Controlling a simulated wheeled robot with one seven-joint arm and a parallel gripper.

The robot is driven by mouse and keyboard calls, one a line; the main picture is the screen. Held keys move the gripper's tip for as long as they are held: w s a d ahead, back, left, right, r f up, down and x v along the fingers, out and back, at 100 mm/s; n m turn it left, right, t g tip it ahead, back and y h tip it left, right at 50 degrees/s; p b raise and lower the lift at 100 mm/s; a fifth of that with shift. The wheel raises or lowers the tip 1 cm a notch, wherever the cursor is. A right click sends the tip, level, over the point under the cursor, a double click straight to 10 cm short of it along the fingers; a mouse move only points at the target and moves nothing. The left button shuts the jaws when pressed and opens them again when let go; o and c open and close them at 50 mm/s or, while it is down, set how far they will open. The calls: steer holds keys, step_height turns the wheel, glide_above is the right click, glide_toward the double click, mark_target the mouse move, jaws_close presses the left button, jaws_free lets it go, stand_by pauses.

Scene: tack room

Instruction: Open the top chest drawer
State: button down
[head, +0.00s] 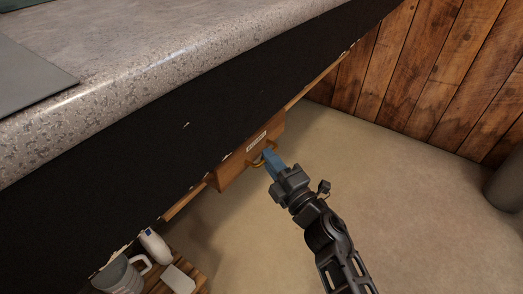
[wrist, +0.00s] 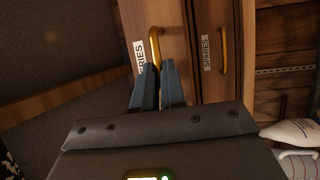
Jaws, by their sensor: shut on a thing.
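The top drawer (head: 234,166) has an orange-brown wooden front with a white label and stands out past the wooden edge under the counter. In the wrist view its front (wrist: 168,14) is on the left, with the label partly hidden by a finger. Its brass handle (wrist: 155,45) is also in the head view (head: 258,163). My gripper (head: 268,157) has blue fingers and is shut on this handle; in the wrist view the fingers (wrist: 158,80) are at the handle's lower end. A second drawer (wrist: 211,20), labelled SPARES, has its own brass handle (wrist: 223,50).
A speckled stone counter (head: 190,60) with a black front overhangs the drawers. A grey mug (head: 122,277), a white bottle (head: 154,246) and a white block (head: 178,281) are low at bottom left on wooden slats. A grey cylinder (head: 506,185) stands far right. The floor (head: 390,180) between is clear.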

steer(key=c, duration=1.2)
jaws_free()
steer(key=shift+s, duration=0.1)
steer(key=shift+p+v, duration=0.9)
steer(key=shift+v, duration=2.95)
steer(key=s+d+r+m+h, duration=0.1)
steer(key=s+d+m+h, duration=0.3)
steer(key=s, duration=0.6)
steer(key=s+d+r+m+h, duration=0.1)
steer(key=s+d+m, duration=0.2)
steer(key=s+m, duration=0.55)
steer(key=s+d+m+h, duration=0.3)
steer(key=s+m, duration=0.1)
steer(key=s, duration=0.8)
steer(key=s+d+r+m+g+h, duration=0.2)
steer(key=s+d+r+m+g, duration=0.1)
steer(key=s+r+m, duration=0.55)
steer(key=r+p, duration=0.7)
steer(key=s+r+n+p, duration=0.1)
steer(key=r+p, duration=0.6)
steer(key=p, duration=0.1)
steer(key=r+n+p, duration=0.1)
steer(key=r+p, duration=0.6)
steer(key=r, duration=0.1)
steer(key=shift+s+p, duration=0.25)
steer(key=shift+p, duration=0.05)
